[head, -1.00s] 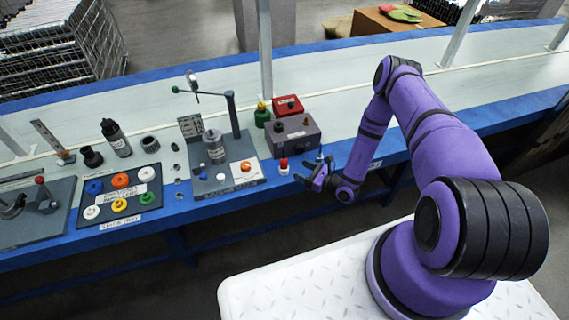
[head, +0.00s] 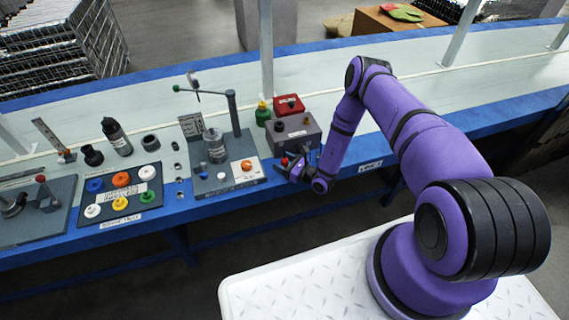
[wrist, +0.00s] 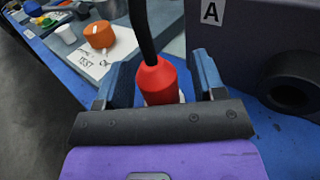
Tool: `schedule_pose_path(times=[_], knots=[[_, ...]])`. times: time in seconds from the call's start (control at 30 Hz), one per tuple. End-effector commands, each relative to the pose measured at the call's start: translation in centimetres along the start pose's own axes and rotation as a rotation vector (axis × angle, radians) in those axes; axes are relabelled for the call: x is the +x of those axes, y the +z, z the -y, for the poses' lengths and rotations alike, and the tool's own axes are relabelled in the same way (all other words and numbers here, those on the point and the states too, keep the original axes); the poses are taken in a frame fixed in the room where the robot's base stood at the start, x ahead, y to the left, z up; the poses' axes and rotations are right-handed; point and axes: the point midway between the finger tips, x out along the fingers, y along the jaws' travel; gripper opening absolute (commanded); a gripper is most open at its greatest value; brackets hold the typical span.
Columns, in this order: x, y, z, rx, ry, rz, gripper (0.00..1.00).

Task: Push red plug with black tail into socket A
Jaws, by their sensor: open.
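The red plug (wrist: 160,82) stands between the two open fingers of my gripper (wrist: 161,70) in the wrist view. Its black tail (wrist: 143,28) rises from its top. Its lower end is hidden by my gripper's body. In the head view my gripper (head: 293,172) is at the blue bench edge, and the plug (head: 284,161) shows partly beside it. A dark grey box (wrist: 245,30) with an "A" label (wrist: 210,12) stands just beyond and right in the wrist view. A black round socket (wrist: 292,82) is on its face. The box (head: 300,137) also shows in the head view.
A grey station plate (head: 228,183) with an orange cap (head: 246,165) and a white cap (head: 221,176) lies left of the box. A tray (head: 150,205) of coloured caps is further left. A red box (head: 289,104) and a green part (head: 263,113) stand behind.

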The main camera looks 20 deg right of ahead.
Motion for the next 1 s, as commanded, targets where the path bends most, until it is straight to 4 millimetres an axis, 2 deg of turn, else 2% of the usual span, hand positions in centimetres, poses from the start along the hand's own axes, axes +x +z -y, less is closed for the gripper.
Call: schedule_pose_path(times=[0.1,0.33,0.37,0.57,0.6,1.0], knots=[[0.82,0.0,-0.02,0.0,0.0,0.0,0.63],[0.91,0.01,0.01,0.001,-0.001,0.0,0.63],[0.91,0.01,0.01,0.001,-0.001,0.0,0.58],[0.89,0.01,0.01,0.001,0.0,0.0,0.12],[0.89,0.01,0.01,0.001,0.0,0.0,0.09],[0.88,0.59,0.03,0.001,-0.001,0.0,0.09]])
